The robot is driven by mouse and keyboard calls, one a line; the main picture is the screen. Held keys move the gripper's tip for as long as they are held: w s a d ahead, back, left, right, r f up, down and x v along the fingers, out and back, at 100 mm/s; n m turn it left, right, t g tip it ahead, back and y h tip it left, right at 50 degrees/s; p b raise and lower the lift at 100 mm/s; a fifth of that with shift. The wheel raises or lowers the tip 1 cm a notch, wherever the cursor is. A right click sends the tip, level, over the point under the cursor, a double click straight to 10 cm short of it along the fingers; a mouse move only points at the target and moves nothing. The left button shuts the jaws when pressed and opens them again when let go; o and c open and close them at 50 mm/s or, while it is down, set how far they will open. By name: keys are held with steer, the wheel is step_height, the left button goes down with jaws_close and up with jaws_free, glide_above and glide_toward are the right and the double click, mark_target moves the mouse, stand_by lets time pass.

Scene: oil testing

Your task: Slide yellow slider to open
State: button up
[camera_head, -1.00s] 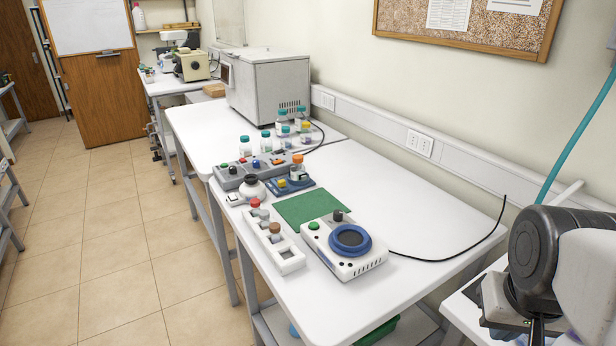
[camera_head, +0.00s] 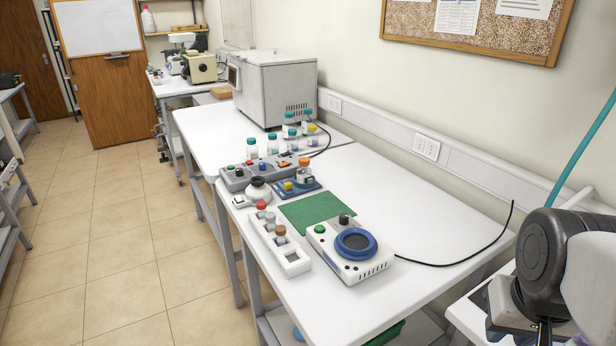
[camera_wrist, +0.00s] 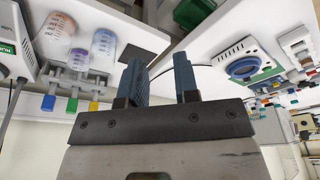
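A small yellow block (camera_head: 288,186) shows on a blue-based device (camera_head: 310,188) on the white bench in the head view; I cannot tell whether it is the slider. In the head view my fingers cannot be made out.
A white device with a blue ring (camera_head: 356,244) stands beside a green mat (camera_head: 310,209). A white rack (camera_head: 285,250) with capped vials is at the bench's left edge. A grey button panel (camera_head: 262,168) and a large grey box (camera_head: 275,88) stand farther back. The bench's right side is mostly clear.

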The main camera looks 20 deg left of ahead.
steer(key=shift+o, duration=1.1)
steer(key=shift+w+r, duration=0.2)
steer(key=shift+w, duration=0.15)
steer(key=shift+o, duration=0.9)
steer(key=w+a+r+n, duration=0.1)
steer(key=w+a+r, duration=0.2)
steer(key=w, duration=0.5)
steer(key=w+a+r+n, duration=0.1)
steer(key=w+a+r, duration=0.2)
steer(key=w, duration=0.5)
steer(key=shift+w+g, duration=0.3)
steer(key=shift+w, duration=0.05)
steer(key=w+a+r+n, duration=0.1)
steer(key=w+a, duration=0.4)
steer(key=w, duration=0.4)
steer(key=n+g, duration=0.2)
steer(key=n, duration=0.4)
glide_above(288, 184)
steer(key=f, duration=1.7)
steer(key=shift+d+f, duration=0.2)
steer(key=shift+f, duration=0.2)
steer(key=shift+w+a+f, duration=0.15)
steer(key=shift+a+f, duration=0.05)
steer(key=shift+a, duration=0.1)
steer(key=shift+f, duration=0.1)
steer(key=shift+f, duration=3.8)
